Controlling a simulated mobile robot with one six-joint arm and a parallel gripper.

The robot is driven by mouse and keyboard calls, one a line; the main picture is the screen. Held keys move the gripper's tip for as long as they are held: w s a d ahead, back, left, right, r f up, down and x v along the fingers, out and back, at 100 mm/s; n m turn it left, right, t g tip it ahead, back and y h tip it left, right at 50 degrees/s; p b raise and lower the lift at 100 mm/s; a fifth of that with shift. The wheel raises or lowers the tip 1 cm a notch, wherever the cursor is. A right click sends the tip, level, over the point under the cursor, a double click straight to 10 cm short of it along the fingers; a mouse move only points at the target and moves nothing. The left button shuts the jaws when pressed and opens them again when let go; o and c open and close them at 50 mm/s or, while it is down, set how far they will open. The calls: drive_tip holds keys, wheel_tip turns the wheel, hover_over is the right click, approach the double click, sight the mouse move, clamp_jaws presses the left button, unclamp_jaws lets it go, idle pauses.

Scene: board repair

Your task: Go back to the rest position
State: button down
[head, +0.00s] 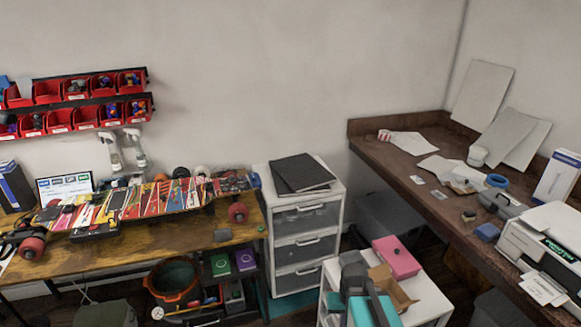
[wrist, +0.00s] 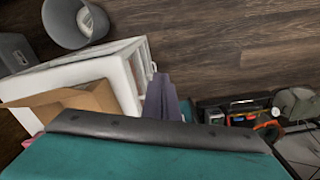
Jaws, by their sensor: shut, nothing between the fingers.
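My gripper (wrist: 167,92) shows in the wrist view as two grey-purple fingers close together, with nothing between them. They point away from the camera, over the dark wood floor beside the white drawer unit (wrist: 125,82). A teal surface with a black edge hides their lower part. In the head view, grey and teal shapes stand at the bottom over the white unit (head: 432,303); I cannot tell clearly which of them are my arm.
A colourful skateboard (head: 160,197) lies on the wooden workbench (head: 235,232) at left. A pink box (head: 397,257) and an open cardboard box (head: 399,296) sit on the low white unit. A grey bin (wrist: 62,28) stands on the floor. The brown counter (head: 395,165) runs along the right wall.

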drive_tip(key=s+f+g+b, duration=0.5)
drive_tip(key=s+f+g, duration=0.1)
drive_tip(key=s+f, duration=1.7)
drive_tip(key=s, duration=0.3)
drive_tip(key=shift+s+a+f, duration=0.2)
drive_tip(key=shift+f, duration=0.1)
